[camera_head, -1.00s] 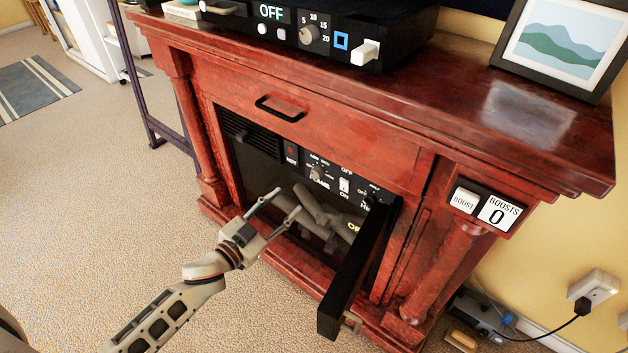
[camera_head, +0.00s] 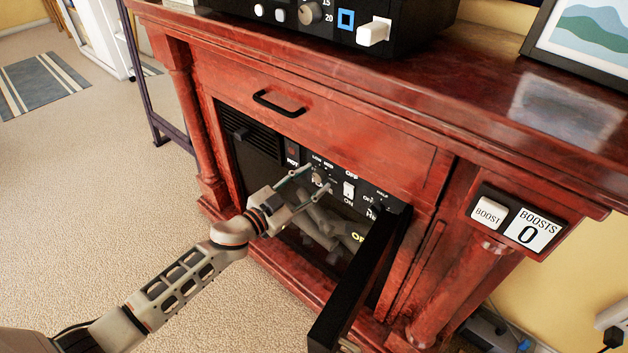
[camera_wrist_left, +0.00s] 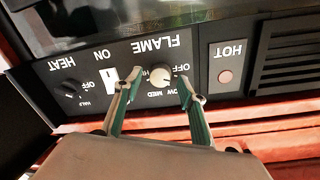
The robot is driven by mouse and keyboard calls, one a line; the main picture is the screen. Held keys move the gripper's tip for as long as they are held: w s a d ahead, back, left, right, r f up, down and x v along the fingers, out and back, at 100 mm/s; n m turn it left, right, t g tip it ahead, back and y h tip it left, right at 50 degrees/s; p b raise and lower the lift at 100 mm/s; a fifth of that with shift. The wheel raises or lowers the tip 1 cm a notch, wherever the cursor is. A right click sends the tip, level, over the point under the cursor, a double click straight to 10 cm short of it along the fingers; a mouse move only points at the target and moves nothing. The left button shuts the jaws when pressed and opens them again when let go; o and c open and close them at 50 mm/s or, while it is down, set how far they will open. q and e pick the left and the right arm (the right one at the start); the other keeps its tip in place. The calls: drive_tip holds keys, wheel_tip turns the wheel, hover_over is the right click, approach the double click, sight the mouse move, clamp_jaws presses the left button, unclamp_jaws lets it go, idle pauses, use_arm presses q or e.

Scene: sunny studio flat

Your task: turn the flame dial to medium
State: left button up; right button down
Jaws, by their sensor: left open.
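The flame dial (camera_head: 319,178) is a small pale knob on the black control panel inside the red wooden fireplace. In the left wrist view the dial (camera_wrist_left: 161,76) shows upside down, with OFF, LOW, MED and HI marked around it. Which mark it points to is too small to tell. My left gripper (camera_head: 318,176) is open at the panel, its two thin green-grey fingers reaching to either side of the dial. The left wrist view shows the dial between the fingertips (camera_wrist_left: 160,82); I cannot tell if they touch it. My right gripper is not in view.
A white ON/OFF switch (camera_head: 349,189) and the heat dial (camera_head: 377,207) sit right of the flame dial. The black door (camera_head: 362,285) stands open, jutting out right of my gripper. A drawer handle (camera_head: 279,104) is above.

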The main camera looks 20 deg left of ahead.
use_arm(q)
drive_tip(key=shift+w+d, duration=0.15)
drive_tip(key=shift+w, duration=0.15)
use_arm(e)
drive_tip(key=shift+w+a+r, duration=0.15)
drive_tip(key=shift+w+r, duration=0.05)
use_arm(q)
drive_tip(key=c, duration=1.1)
